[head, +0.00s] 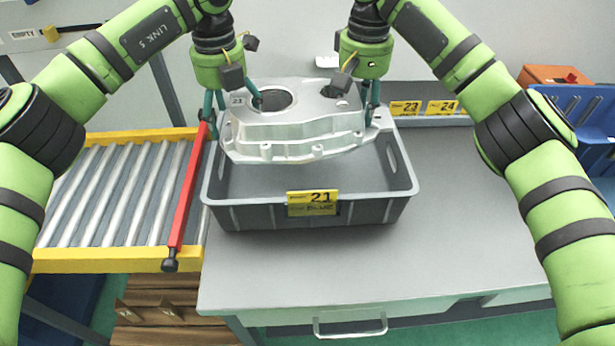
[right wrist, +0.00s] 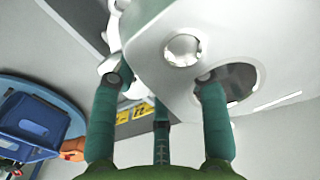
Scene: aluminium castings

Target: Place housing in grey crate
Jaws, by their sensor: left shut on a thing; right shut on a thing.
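My left gripper (head: 235,103) is shut on the housing's left end. My right gripper (head: 360,100) is shut on its right end. In the right wrist view the teal fingers of the right gripper (right wrist: 160,95) grip the housing (right wrist: 150,45), one at an oval opening. The crate floor is partly hidden by the housing.
A roller conveyor (head: 110,190) with a red bar (head: 186,190) lies left. Blue bins (head: 590,120) and an orange box (head: 553,75) are right. The table right of the crate is clear.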

